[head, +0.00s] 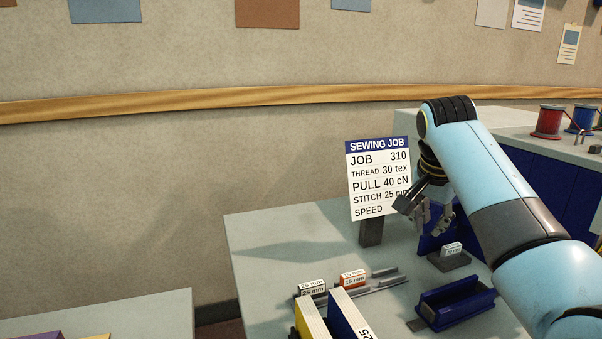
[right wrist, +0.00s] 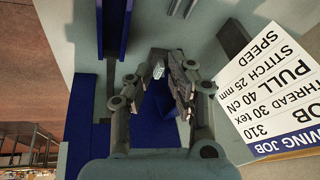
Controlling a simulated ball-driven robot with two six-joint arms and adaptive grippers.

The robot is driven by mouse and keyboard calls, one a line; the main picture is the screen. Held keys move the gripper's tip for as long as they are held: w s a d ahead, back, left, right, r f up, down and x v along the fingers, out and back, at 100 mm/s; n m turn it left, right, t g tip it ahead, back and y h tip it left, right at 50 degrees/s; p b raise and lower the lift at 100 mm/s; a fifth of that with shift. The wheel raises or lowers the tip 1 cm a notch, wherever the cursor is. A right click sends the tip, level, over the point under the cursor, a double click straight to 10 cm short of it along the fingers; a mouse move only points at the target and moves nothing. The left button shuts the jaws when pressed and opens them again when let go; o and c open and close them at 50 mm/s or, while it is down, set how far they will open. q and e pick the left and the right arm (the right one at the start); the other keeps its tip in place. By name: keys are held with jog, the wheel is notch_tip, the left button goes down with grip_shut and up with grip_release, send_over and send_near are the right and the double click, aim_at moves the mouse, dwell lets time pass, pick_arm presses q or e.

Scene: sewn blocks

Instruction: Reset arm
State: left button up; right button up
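My right arm comes in from the right in the head view. Its gripper (head: 431,230) hangs above the grey table, just in front of the sewing job card (head: 375,178) and partly covering its right edge. In the right wrist view the fingers of the right gripper (right wrist: 160,65) are apart, with nothing clearly held between them. A small white-labelled block (head: 452,248) sits on a dark holder below and right of the gripper; a small pale block (right wrist: 158,70) shows between the fingers in the wrist view. My left gripper is in neither view.
A blue tray (head: 456,302) stands on the table (head: 285,240) at front right. Labelled 25 mm blocks, one orange-topped (head: 353,280), lie by grey rails. Yellow and blue upright pieces stand in front. Red (head: 547,121) and blue spools stand at back right. The table's back left is clear.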

jog(key=s+d+f+n, duration=0.25)
jog(key=s+f, duration=0.25)
jog(key=s, duration=0.6)
jog(key=s+d+f+n, duration=0.1)
jog(key=s+f+n, duration=0.2)
jog(key=s+f, duration=0.5)
jog(key=s+r+n+y, duration=0.1)
jog(key=s+r+n, duration=0.2)
jog(key=s, duration=0.7)
jog(key=s+r+n, duration=0.2)
jog(key=s+n, duration=0.1)
jog(key=s, duration=0.7)
notch_tip(320, 180, down, 34)
jog(key=s+d+g+b, duration=0.2)
jog(key=b, duration=0.5)
jog(key=s+f+b, duration=0.5)
jog(key=s+f, duration=1.3)
jog(key=f, duration=0.2)
jog(key=shift+s+d+f+m+g, duration=0.2)
jog(key=shift+d+f+m+g, duration=0.15)
jog(key=shift+d+f+g, duration=0.1)
